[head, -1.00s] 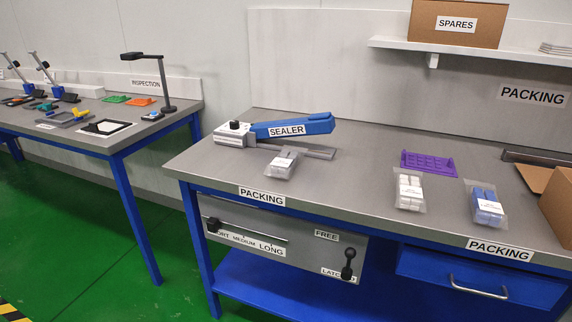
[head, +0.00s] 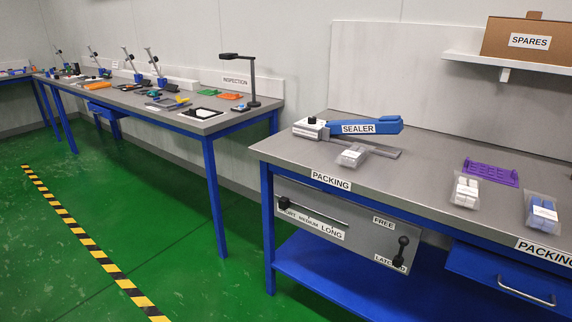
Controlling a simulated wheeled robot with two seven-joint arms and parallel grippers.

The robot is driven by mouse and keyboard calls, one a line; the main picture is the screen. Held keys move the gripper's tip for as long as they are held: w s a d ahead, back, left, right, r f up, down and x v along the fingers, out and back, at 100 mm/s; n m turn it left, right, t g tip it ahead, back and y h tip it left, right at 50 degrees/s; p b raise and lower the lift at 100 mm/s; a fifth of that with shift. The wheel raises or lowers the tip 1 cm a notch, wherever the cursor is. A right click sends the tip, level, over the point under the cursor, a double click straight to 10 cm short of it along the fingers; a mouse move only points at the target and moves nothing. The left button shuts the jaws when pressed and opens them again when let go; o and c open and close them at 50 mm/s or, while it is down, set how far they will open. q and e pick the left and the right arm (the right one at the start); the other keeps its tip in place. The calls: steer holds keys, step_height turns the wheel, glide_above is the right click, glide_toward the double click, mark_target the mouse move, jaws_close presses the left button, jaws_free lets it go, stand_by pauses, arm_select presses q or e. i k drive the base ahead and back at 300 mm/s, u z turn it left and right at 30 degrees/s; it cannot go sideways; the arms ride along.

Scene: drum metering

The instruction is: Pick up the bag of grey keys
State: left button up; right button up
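A clear bag of grey keys (head: 352,155) lies on the packing table (head: 420,172), by the front of the blue and white sealer (head: 362,126). It lies against or partly over the sealer's grey base plate; I cannot tell which. A bag of white keys (head: 466,191) and a bag of blue keys (head: 541,212) lie farther right on the same table. Neither of my grippers is in view.
A purple rack (head: 490,173) lies behind the white bag. A SPARES box (head: 528,40) sits on a wall shelf. The inspection table (head: 215,122) stands to the left, with a gap of green floor (head: 150,215) between the tables. Yellow-black tape (head: 100,257) marks the floor.

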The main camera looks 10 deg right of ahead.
mark_target(356, 153)
steer(key=u, duration=0.65)
steer(key=i, duration=1.7)
steer(key=z, duration=0.9)
